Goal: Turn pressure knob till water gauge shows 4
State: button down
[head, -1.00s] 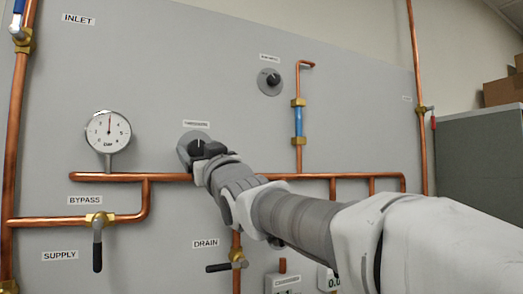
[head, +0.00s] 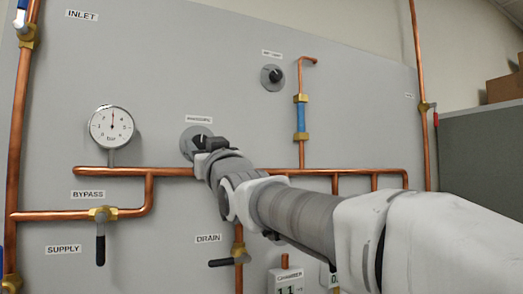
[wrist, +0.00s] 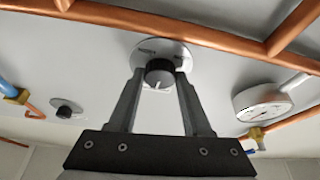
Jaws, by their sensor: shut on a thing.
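The pressure knob is a black knob on a round grey plate (head: 190,147) on the panel. In the wrist view the knob (wrist: 159,73) sits between the fingertips of my gripper (wrist: 158,78), which is shut on it. A white mark shows on the knob's lower front, pointing toward the gripper's palm. In the head view my gripper (head: 203,148) hides most of the knob. The round white gauge (head: 112,127), marked bar, stands left of the knob. Its red needle points about straight up; the small numbers are hard to read.
A copper pipe (head: 270,171) runs across just below the knob. The bypass valve (head: 100,214) is lower left and the drain valve (head: 240,255) is below. A second dark knob (head: 273,77) is up right, next to a pipe with a blue section (head: 301,118).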

jog(key=m+t+h, duration=0.1)
jog(key=m, duration=0.2)
jog(key=shift+a+h+b, duration=0.1)
jog(key=shift+h+b, duration=0.2)
jog(key=shift+b, duration=0.05)
jog(key=m+h+p, duration=0.1)
jog(key=m, duration=0.1)
jog(key=m+p, duration=0.1)
jog(key=m+h+p, duration=0.1)
jog(key=m+p, duration=0.1)
jog(key=shift+r+m+t+h, duration=0.3)
jog(key=shift+t, duration=0.1)
jog(key=m+h+p, duration=0.1)
jog(key=m+p, duration=0.1)
jog(key=m, duration=0.1)
jog(key=m+h+p, duration=0.1)
jog(key=m+p, duration=0.1)
jog(key=shift+s+a+m+h, duration=0.1)
jog(key=shift+m+h, duration=0.3)
jog(key=shift+f+m+h+p, duration=0.1)
jog(key=shift+m+h+p, duration=0.65)
jog(key=shift+m, duration=0.65)
jog(key=shift+c, duration=1.7)
grip_release()
jog(key=shift+s+f, duration=0.1)
jog(key=shift+f, duration=0.05)
